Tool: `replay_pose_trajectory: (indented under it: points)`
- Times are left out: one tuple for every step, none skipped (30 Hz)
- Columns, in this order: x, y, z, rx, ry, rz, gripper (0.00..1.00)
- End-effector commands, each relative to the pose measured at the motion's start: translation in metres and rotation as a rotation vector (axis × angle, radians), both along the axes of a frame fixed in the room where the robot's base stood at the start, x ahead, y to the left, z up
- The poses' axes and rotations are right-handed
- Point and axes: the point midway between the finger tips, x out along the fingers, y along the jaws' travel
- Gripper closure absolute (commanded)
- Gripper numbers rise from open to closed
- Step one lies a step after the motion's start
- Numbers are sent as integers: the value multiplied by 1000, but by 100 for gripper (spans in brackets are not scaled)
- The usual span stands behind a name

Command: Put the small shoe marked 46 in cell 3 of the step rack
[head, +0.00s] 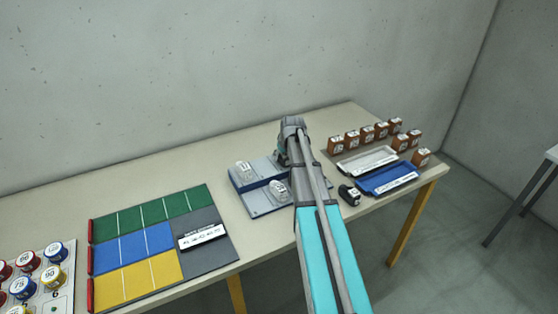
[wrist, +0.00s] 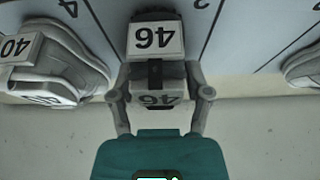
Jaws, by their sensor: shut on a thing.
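The small shoe marked 46 (wrist: 157,40) is between the fingers of my gripper (wrist: 158,80) in the wrist view, its number upside down. My gripper is shut on it. In the head view my gripper (head: 284,158) is at the right part of the step rack (head: 239,185) and hides the shoe. The wrist view shows the shoe over the grey rack surface (wrist: 232,48), which has dark dividing lines. I cannot tell whether it touches the surface.
A pale shoe marked 40 (wrist: 62,68) is left of the held shoe in the wrist view; part of another (wrist: 304,68) is at the right. In the head view, a black item (head: 349,195), white tray (head: 367,161), blue tray (head: 388,179) and several brown blocks (head: 336,146) stand right.

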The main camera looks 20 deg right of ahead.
Motion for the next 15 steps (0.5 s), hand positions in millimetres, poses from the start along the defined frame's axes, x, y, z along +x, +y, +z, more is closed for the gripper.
replay_pose_trajectory:
  points:
    - [0, 0, -1, 0, 0, 0, 85]
    - [0, 0, -1, 0, 0, 0, 85]
    - [0, 0, -1, 0, 0, 0, 85]
    - [0, 0, 0, 0, 0, 0, 85]
    - [0, 0, 0, 0, 0, 0, 85]
    - [0, 0, 0, 0, 0, 0, 85]
    - [0, 0, 0, 0, 0, 0, 85]
    - [0, 0, 0, 0, 0, 0, 85]
    - [0, 0, 0, 0, 0, 0, 85]
    - [0, 0, -1, 0, 0, 0, 85]
    - [0, 0, -1, 0, 0, 0, 85]
    - [0, 0, -3, 0, 0, 0, 85]
    - [0, 0, -3, 0, 0, 0, 85]
    - [0, 0, -4, 0, 0, 0, 85]
    - [0, 0, -4, 0, 0, 0, 33]
